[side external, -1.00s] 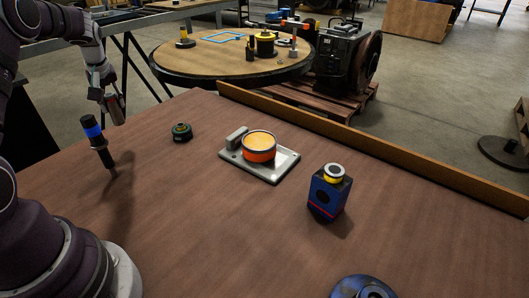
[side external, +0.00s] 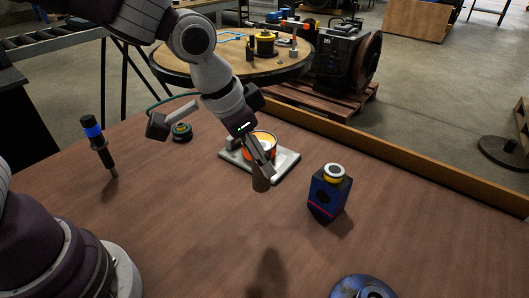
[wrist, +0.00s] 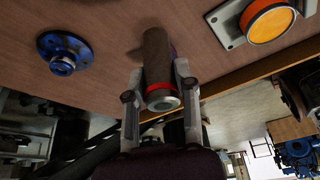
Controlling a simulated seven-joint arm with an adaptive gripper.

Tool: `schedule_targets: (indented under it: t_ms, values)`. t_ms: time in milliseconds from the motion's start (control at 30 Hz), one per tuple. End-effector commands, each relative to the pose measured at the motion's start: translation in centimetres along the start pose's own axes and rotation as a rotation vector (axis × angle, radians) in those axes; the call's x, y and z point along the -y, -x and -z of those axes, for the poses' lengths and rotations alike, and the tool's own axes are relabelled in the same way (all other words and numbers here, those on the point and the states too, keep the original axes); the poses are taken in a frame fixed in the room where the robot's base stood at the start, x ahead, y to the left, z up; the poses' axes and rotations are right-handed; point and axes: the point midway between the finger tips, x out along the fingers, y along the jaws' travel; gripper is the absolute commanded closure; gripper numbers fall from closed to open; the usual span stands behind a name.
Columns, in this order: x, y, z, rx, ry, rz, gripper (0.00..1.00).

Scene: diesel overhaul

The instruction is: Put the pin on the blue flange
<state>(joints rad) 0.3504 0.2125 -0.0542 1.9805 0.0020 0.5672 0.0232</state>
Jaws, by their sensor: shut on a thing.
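My gripper (side external: 258,163) is shut on the pin (side external: 262,180), a dark brownish-grey cylinder, and holds it above the table. In the wrist view, the pin (wrist: 158,58) sits between the two fingers of my gripper (wrist: 159,88) and shows a red band and a pale metal ring at its near end. The blue flange (side external: 362,289) lies at the bottom edge of the side view, partly cut off. In the wrist view, the blue flange (wrist: 64,54) is a round disc with a raised hub, lying left of the pin and apart from it.
A grey metal plate (side external: 285,168) bearing an orange-sided round part (wrist: 270,20) is behind my gripper. A blue block (side external: 330,194) with a ringed top stands to the right. A black tool with a blue band (side external: 97,140) and a dark green round part (side external: 182,132) are left. Front-centre table is clear.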

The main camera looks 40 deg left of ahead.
Motion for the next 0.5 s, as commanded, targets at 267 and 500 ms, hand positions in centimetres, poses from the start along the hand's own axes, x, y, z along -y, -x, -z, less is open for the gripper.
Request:
schedule_targets:
  t_ms: [267, 500]
  values:
    - [-11.0, 1.8, -5.8, -0.009, -0.489, -0.196, 1.00]
    - [-13.8, 1.2, -5.6, -0.009, -0.583, -0.236, 1.00]
